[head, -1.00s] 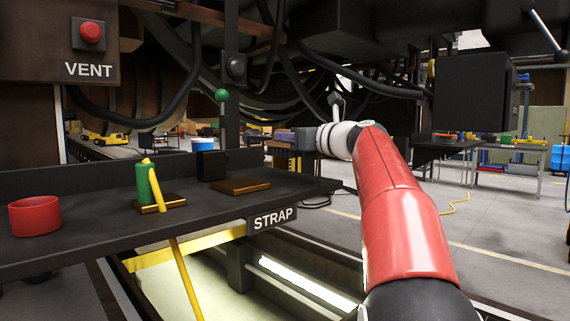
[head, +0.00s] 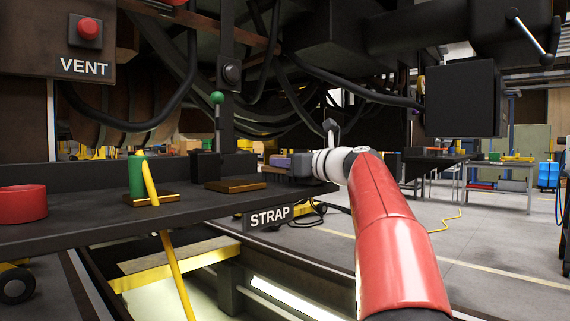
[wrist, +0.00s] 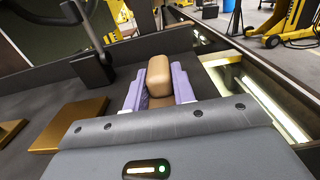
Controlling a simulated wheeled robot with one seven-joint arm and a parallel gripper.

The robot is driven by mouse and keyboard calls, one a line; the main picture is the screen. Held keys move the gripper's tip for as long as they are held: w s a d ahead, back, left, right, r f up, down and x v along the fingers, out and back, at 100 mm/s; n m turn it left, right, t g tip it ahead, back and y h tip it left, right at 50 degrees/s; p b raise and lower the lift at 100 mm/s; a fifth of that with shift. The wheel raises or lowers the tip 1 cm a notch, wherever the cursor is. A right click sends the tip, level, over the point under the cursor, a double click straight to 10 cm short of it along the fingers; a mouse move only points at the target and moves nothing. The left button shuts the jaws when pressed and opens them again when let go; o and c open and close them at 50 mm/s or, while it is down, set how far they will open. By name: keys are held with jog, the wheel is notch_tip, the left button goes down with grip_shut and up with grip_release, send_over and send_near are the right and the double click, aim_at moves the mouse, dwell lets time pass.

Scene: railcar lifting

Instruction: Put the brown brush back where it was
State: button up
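My gripper (head: 283,162) is over the right end of the dark shelf (head: 215,212), with its purple fingers pointing left in the head view. In the wrist view, the purple fingers (wrist: 158,88) stand on both sides of a tan-brown rounded block, the brown brush (wrist: 159,76), and appear closed on it.
A green cylinder (head: 136,176) with a yellow strap (head: 172,270) stands on another bronze plate (head: 150,199). A red cup (head: 22,204) is at the left. A black block (head: 206,165) stands behind the bare plate. Hoses hang above; an open lit pit lies below the shelf.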

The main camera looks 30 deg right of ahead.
jog(key=o, duration=0.3)
jog(key=shift+o, duration=0.2)
jog(key=shift+s+d+r, duration=0.1)
jog(key=shift+s+r, duration=0.05)
jog(key=v, duration=1.1)
jog(key=shift+s+b, duration=0.35)
jog(key=shift+b, duration=0.1)
jog(key=shift+d, duration=0.1)
